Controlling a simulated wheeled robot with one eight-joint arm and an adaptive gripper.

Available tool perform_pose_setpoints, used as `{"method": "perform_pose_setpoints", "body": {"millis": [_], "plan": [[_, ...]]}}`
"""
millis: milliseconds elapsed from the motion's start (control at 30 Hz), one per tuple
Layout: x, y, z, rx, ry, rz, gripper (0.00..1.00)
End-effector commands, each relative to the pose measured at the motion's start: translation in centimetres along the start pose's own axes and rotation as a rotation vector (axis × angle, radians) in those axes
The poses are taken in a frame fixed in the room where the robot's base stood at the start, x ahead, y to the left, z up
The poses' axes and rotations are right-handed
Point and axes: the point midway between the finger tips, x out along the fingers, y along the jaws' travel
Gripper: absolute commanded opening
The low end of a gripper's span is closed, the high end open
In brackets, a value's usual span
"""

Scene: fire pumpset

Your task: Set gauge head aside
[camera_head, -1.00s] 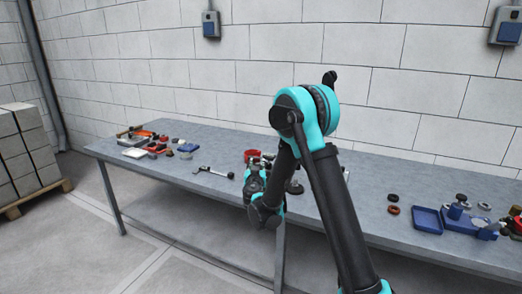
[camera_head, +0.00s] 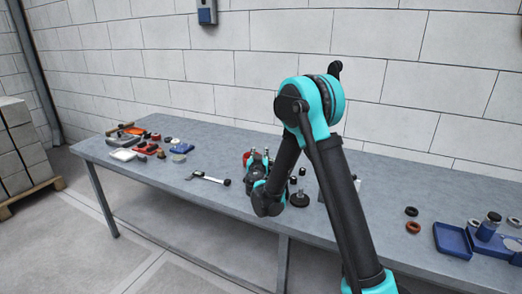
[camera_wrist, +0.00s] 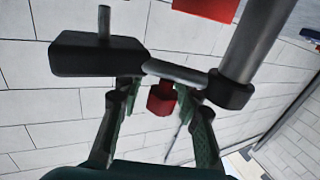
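My gripper (camera_wrist: 158,118) is at the middle of the bench, partly hidden by my arm in the head view. In the wrist view its two fingers stand apart. A small red cylindrical part (camera_wrist: 161,98) shows between the fingertips, with visible gaps beside it; whether either finger touches it is not clear. A dark rounded block with a metal stem (camera_wrist: 98,55) lies beyond the left fingertip. A grey metal bar (camera_wrist: 176,73) crosses above the red part. I cannot tell which of these parts is the gauge head.
The grey bench (camera_head: 200,150) runs along a block wall. A thick metal rod with a black collar (camera_wrist: 232,91) is close to the right finger. A wrench-like tool (camera_head: 207,178) lies left of the gripper. A blue tray (camera_head: 452,240) and rings (camera_head: 412,227) lie right.

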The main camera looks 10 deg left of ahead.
Motion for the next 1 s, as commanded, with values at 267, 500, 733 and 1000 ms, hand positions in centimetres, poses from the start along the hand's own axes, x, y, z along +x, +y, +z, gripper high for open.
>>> {"method": "perform_pose_setpoints", "body": {"millis": [267,500,733,1000], "plan": [[0.01,-0.02,0.00,0.000,0.000,0.000,0.31],[0.01,-0.01,0.00,0.000,0.000,0.000,0.01],[0.02,-0.01,0.00,0.000,0.000,0.000,0.00],[-0.10,-0.31,0.00,0.000,0.000,0.006,0.00]]}}
